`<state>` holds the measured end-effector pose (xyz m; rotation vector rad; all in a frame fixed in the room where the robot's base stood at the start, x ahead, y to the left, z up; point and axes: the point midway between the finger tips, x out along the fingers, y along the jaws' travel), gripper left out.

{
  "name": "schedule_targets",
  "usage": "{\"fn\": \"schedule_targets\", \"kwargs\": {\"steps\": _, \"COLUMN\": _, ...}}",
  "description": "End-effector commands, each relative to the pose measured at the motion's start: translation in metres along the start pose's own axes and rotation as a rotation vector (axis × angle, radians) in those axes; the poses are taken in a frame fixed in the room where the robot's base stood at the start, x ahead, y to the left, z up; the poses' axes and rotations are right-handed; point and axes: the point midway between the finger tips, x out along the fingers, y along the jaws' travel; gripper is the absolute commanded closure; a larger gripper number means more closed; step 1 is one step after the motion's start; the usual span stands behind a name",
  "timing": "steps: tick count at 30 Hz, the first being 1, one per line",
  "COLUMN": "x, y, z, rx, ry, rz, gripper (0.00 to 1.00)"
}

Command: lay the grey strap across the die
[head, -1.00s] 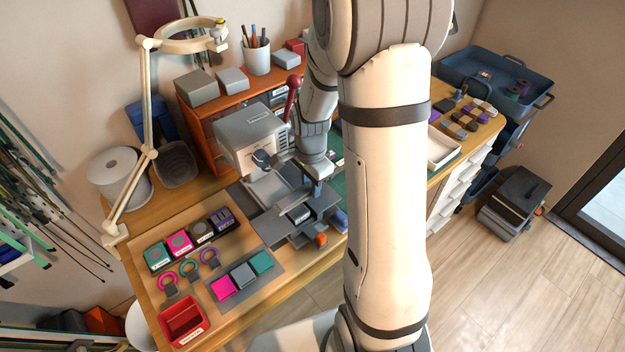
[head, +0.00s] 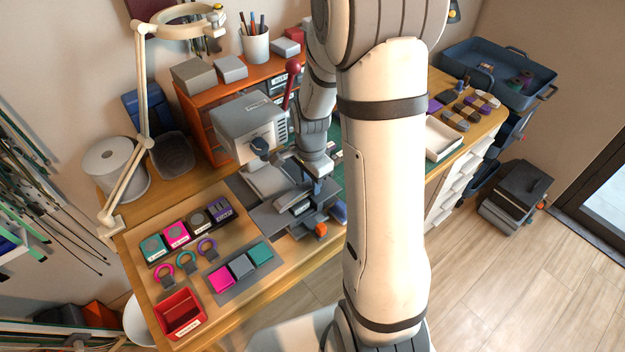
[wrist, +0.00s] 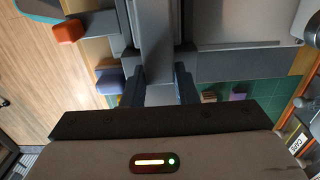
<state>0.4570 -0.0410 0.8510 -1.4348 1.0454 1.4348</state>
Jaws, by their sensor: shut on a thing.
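My gripper (head: 318,186) points down over the bed of the grey press (head: 250,128), at its right side. In the wrist view its two fingers (wrist: 159,88) are shut on the grey strap (wrist: 158,70), which runs from between them toward the top of the picture. The die seems to be the dark grey block with a pale label (head: 300,208) on the press bed, just left of and below my gripper in the head view. The strap is hard to tell from the grey bed there. I cannot tell whether it touches the die.
The press has a red-knobbed lever (head: 292,72). An orange knob (head: 321,230) sits at the bed's front. Left of it are labelled blocks (head: 187,232), a mat with coloured pieces (head: 240,268) and a red bin (head: 180,314). A lamp arm (head: 146,100) stands at the back left.

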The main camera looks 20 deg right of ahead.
Motion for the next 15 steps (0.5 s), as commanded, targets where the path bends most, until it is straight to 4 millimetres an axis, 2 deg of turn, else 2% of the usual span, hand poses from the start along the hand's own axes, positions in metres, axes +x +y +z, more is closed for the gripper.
{"fn": "schedule_targets", "kwargs": {"steps": 15, "x": 0.0047, "y": 0.0004, "z": -0.0005, "rx": 0.001, "ry": 0.000, "rz": 0.000, "gripper": 0.95}}
